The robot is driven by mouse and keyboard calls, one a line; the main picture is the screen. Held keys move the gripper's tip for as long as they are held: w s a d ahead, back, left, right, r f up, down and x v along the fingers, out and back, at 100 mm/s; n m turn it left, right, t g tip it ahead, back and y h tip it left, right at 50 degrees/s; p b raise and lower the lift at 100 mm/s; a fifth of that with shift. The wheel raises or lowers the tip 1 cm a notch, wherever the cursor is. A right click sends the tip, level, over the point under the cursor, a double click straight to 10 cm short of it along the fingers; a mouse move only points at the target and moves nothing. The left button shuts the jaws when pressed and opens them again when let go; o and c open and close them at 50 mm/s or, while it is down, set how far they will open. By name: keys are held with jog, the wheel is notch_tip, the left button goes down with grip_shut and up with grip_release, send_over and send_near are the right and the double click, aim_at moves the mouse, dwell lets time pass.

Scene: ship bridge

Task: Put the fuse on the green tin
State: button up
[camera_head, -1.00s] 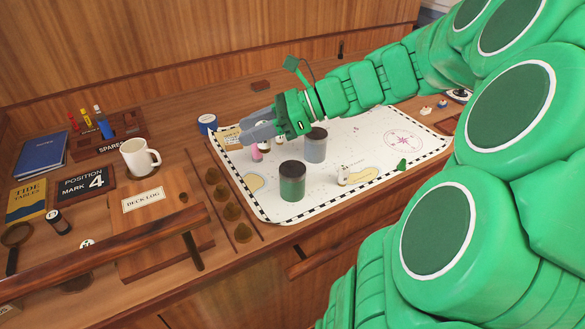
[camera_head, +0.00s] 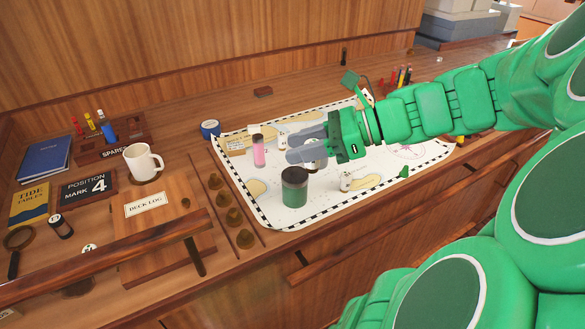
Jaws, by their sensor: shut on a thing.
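The green tin (camera_head: 294,190) has a dark lid and stands upright on the chart near its front edge. My gripper (camera_head: 302,151) is above the chart, behind the green tin and apart from it in the picture. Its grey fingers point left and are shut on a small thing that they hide. I cannot make out a fuse between them. A pink tin (camera_head: 258,153) with a dark top stands to the left of the fingertips.
The chart (camera_head: 270,213) lies on the wooden desk. A small white figure (camera_head: 346,181) stands right of the green tin. A white mug (camera_head: 142,161), deck log (camera_head: 146,204) and spares rack (camera_head: 113,150) are on the left. A wooden rail (camera_head: 130,240) crosses the front left.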

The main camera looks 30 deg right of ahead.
jog(key=shift+w+d+f, duration=0.65)
jog(key=shift+w+f, duration=0.95)
jog(key=shift+w, duration=0.5)
jog(key=shift+w+d+f, duration=0.65)
jog(key=shift+w+f, duration=0.9)
jog(key=shift+w, duration=0.6)
jog(key=shift+w+d+f, duration=0.65)
jog(key=shift+w+f, duration=0.95)
jog(key=shift+w, duration=0.5)
jog(key=shift+w+f, duration=0.15)
jog(key=shift+f, duration=1.5)
jog(key=shift+f, duration=0.1)
jog(key=o, duration=1)
jog(key=shift+o, duration=0.2)
